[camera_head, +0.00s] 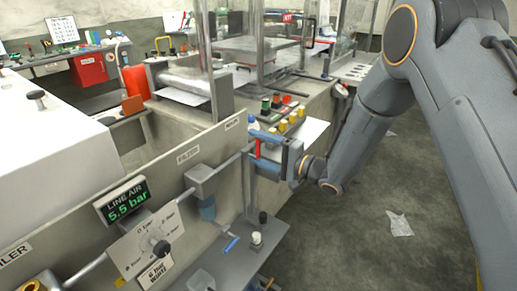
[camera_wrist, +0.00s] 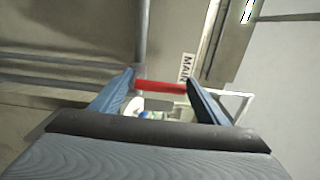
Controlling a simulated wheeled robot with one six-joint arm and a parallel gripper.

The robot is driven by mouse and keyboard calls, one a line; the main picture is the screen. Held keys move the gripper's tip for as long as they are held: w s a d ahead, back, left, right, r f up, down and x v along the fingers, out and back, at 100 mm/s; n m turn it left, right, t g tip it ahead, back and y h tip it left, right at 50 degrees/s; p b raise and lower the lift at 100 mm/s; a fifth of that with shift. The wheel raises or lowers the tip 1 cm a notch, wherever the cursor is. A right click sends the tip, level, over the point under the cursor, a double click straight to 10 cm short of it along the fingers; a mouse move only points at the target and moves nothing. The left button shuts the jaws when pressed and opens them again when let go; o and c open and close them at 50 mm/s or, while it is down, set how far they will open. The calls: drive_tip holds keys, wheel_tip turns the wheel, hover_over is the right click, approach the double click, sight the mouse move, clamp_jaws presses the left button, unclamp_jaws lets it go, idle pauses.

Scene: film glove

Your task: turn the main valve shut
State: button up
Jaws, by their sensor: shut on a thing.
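The main valve's red handle (camera_head: 257,148) is at the right end of the air pipe (camera_head: 228,163), beside the MAIN label (camera_wrist: 187,67). In the wrist view the red handle (camera_wrist: 160,86) lies between my blue fingertips and looks crosswise to the pipe. My gripper (camera_head: 262,151) is shut on it, reaching in from the right; the wrist view shows the gripper (camera_wrist: 161,84) with a finger at each end of the red bar. The valve body is mostly hidden by the fingers. The line air display (camera_head: 125,201) reads 5.5 bar.
A filter unit (camera_head: 203,190) and a regulator panel with a black knob (camera_head: 160,247) are on the same pipe, left of the valve. A grey shelf (camera_head: 235,262) with small items juts out below.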

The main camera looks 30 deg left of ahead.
drive_tip(key=o, duration=1.5)
drive_tip(key=shift+a, duration=0.1)
drive_tip(key=shift+d, duration=0.55)
drive_tip(key=d, duration=0.2)
drive_tip(key=d+b, duration=0.1)
drive_tip(key=d, duration=0.1)
drive_tip(key=s+d+b, duration=0.1)
drive_tip(key=d, duration=0.1)
drive_tip(key=shift+d, duration=0.4)
